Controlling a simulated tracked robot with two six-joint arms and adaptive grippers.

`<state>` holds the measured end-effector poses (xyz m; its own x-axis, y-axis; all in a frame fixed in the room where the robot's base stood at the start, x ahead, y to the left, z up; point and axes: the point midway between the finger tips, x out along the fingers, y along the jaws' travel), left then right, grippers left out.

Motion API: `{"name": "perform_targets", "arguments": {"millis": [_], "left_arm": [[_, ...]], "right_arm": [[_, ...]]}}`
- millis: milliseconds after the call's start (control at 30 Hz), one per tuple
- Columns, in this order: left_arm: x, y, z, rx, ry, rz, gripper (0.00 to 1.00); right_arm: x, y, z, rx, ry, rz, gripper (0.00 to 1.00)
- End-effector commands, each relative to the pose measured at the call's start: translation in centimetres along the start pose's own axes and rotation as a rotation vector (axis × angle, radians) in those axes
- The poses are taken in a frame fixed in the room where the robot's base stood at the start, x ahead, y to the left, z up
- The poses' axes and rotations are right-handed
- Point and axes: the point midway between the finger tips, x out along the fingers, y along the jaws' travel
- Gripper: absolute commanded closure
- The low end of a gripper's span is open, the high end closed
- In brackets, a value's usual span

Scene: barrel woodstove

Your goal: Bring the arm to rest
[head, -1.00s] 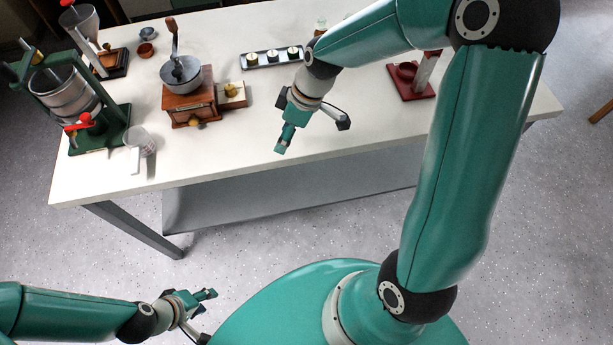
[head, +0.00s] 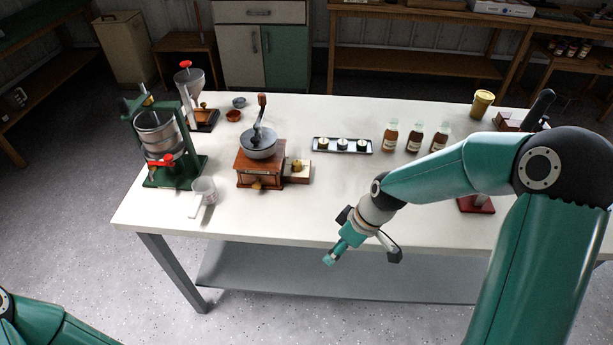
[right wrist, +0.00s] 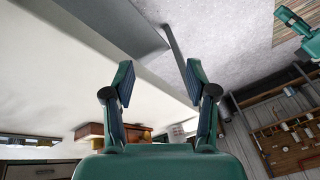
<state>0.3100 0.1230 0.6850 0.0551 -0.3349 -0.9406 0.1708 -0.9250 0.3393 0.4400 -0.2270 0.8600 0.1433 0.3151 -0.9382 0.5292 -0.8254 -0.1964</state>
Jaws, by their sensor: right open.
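My right arm (head: 430,178) reaches in from the right in the head view, bent at the elbow. Its gripper (head: 330,258) points down and to the left, just off the table's front edge and apart from everything. In the right wrist view the two fingers of this gripper (right wrist: 160,82) stand apart with nothing between them. Part of my left arm (head: 45,325) shows at the lower left of the head view; its gripper is outside that frame.
The white table (head: 300,215) carries a green press (head: 160,140), a wooden grinder (head: 260,165), a measuring cup (head: 205,190), a tray of small jars (head: 342,145) and three bottles (head: 414,137). The table's front middle is bare. Grey floor (head: 260,315) lies before it.

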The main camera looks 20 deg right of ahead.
Motion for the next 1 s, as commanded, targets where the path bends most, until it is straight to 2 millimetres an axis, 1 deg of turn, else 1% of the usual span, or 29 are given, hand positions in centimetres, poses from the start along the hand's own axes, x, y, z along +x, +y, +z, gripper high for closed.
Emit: {"name": "perform_targets", "arguments": {"millis": [67, 167, 267, 367, 400, 467, 500, 533, 600, 633, 700, 733, 800, 900, 1000], "left_arm": [[0.0, 0.0, 0.0, 0.000, 0.000, 0.000, 0.60], [0.0, 0.0, 0.0, 0.000, 0.000, 0.000, 0.60], [0.0, 0.0, 0.0, 0.000, 0.000, 0.000, 0.60], [0.0, 0.0, 0.0, 0.000, 0.000, 0.000, 0.60], [0.0, 0.0, 0.0, 0.000, 0.000, 0.000, 0.60], [0.0, 0.0, 0.0, 0.000, 0.000, 0.000, 0.60], [0.0, 0.0, 0.0, 0.000, 0.000, 0.000, 0.60], [0.0, 0.0, 0.0, 0.000, 0.000, 0.000, 0.60], [0.0, 0.0, 0.0, 0.000, 0.000, 0.000, 0.60], [0.0, 0.0, 0.0, 0.000, 0.000, 0.000, 0.60], [0.0, 0.0, 0.0, 0.000, 0.000, 0.000, 0.60], [0.0, 0.0, 0.0, 0.000, 0.000, 0.000, 0.60], [0.0, 0.0, 0.0, 0.000, 0.000, 0.000, 0.60], [0.0, 0.0, 0.0, 0.000, 0.000, 0.000, 0.60], [0.0, 0.0, 0.0, 0.000, 0.000, 0.000, 0.60]], "right_arm": [[0.0, 0.0, 0.0, -0.001, -0.001, -0.001, 0.43], [0.9, -0.4, 0.2, -0.004, -0.017, -0.017, 0.43], [3.2, -1.8, 1.4, -0.009, -0.068, -0.068, 0.43], [6.7, -4.7, 4.1, -0.012, -0.152, -0.149, 0.43], [8.4, -6.0, 5.4, -0.001, -0.185, -0.177, 0.43], [11.0, -8.3, 7.7, 0.043, -0.230, -0.208, 0.43], [12.8, -9.9, 9.2, 0.094, -0.256, -0.217, 0.43], [14.0, -11.1, 10.4, 0.143, -0.270, -0.217, 0.43], [16.1, -13.2, 12.6, 0.278, -0.282, -0.195, 0.43], [16.6, -13.7, 13.1, 0.335, -0.275, -0.179, 0.43], [17.4, -14.1, 13.4, 0.462, -0.239, -0.134, 0.43], [17.5, -14.0, 13.3, 0.511, -0.216, -0.115, 0.43], [17.6, -13.1, 12.4, 0.613, -0.152, -0.072, 0.43], [17.8, -12.2, 11.3, 0.704, -0.092, -0.040, 0.43], [17.9, -12.1, 11.1, 0.738, -0.084, -0.036, 0.43]]}}
